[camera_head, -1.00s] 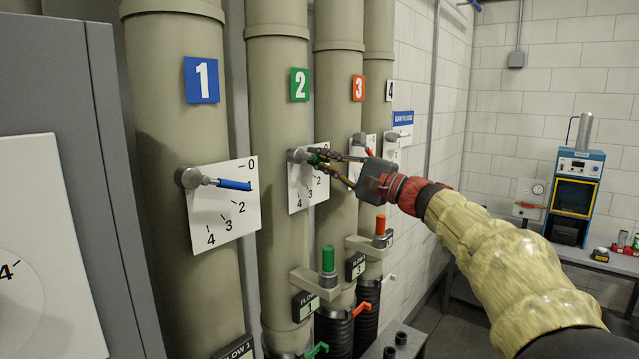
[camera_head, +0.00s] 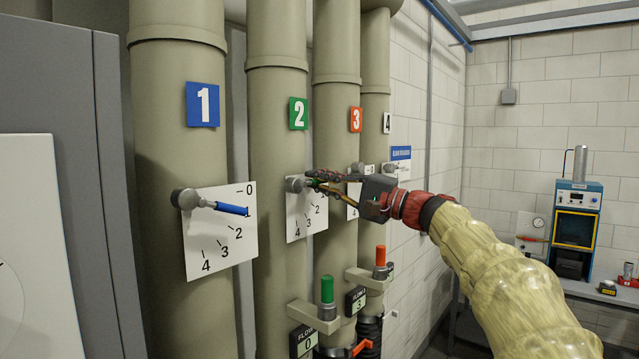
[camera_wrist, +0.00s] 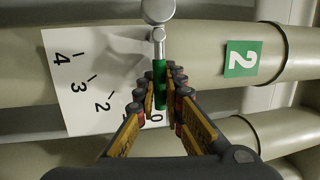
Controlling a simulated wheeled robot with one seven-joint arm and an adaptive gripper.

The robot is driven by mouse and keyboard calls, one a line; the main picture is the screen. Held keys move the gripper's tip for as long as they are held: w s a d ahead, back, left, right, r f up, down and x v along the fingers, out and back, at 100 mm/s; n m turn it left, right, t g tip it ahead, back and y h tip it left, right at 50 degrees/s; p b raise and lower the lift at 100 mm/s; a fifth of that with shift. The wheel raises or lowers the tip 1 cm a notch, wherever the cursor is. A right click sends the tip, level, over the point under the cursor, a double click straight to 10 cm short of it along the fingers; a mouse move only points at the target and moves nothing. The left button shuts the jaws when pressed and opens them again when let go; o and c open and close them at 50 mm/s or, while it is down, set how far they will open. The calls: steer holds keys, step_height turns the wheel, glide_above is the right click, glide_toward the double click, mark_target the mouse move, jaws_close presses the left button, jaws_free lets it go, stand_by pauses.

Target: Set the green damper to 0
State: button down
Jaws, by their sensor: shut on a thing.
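The green damper is a handle (camera_wrist: 160,86) on a metal pivot, mounted on pipe 2 (camera_head: 278,150) over a white dial plate (camera_head: 305,220). In the wrist view its green grip lies between my gripper's fingers (camera_wrist: 161,98), which are shut on it. The handle points at or very near the 0 (camera_wrist: 157,117) on the dial; the 1 is hidden behind a finger. In the head view my gripper (camera_head: 316,181) reaches in from the right. The flow readout (camera_head: 303,342) below pipe 2 shows 0.
A green-topped valve (camera_head: 327,290) and a red-topped valve (camera_head: 380,256) stick out below.

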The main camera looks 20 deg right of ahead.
steer(key=c, duration=2.1)
jaws_free()
steer(key=shift+c, duration=0.2)
steer(key=shift+s+d, duration=0.1)
steer(key=v, duration=1.1)
steer(key=shift+s+d, duration=0.25)
steer(key=shift+f, duration=0.15)
